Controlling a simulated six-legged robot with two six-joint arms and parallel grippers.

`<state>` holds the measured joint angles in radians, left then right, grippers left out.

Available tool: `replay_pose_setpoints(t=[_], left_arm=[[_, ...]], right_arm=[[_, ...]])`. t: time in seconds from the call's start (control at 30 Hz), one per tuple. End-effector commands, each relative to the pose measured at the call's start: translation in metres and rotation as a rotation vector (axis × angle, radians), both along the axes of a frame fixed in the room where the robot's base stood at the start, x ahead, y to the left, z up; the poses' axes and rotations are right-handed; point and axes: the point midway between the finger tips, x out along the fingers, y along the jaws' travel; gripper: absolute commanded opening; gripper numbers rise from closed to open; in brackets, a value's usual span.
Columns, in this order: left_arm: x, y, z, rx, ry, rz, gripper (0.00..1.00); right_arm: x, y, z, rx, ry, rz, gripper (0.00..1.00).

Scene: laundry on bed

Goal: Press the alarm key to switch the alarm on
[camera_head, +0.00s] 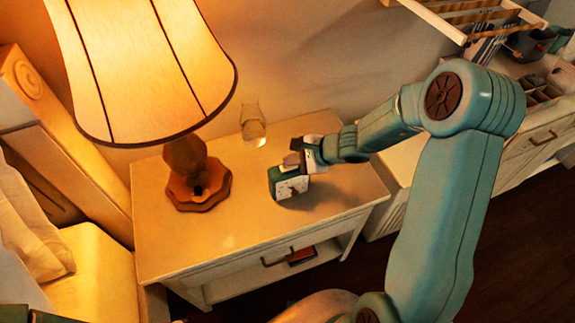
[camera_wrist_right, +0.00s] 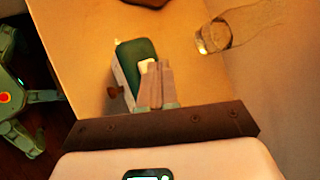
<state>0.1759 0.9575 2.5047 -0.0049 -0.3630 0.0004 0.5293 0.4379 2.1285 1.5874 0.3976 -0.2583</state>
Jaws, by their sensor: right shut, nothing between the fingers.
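The alarm clock (camera_head: 289,186) is a small green box with a pale face, standing upright on the nightstand (camera_head: 235,228). In the wrist view its green top (camera_wrist_right: 135,55) shows, with a white key (camera_wrist_right: 147,66) on it. My right gripper (camera_head: 293,161) is shut and empty, reaching in from the right just above the clock's top. In the wrist view its closed fingertips (camera_wrist_right: 158,68) are right beside the white key and overlap it. I cannot tell whether they touch it. My left gripper is not in view.
A lit lamp (camera_head: 185,180) stands left of the clock. A clear glass carafe (camera_head: 252,122) stands behind it and also shows in the wrist view (camera_wrist_right: 240,27). The bed (camera_head: 95,275) is at the left. The nightstand's front right is free.

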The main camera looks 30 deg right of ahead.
Motion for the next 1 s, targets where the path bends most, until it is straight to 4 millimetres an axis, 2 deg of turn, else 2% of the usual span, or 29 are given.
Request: replay_pose_setpoints(t=[0.2,1.0], left_arm=[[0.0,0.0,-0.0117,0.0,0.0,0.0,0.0],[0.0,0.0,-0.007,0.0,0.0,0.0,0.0]], right_arm=[[0.0001,0.0001,-0.0082,-0.001,-0.001,0.001,0.0],[0.0,0.0,0.0013,-0.001,0.001,0.001,0.0]])
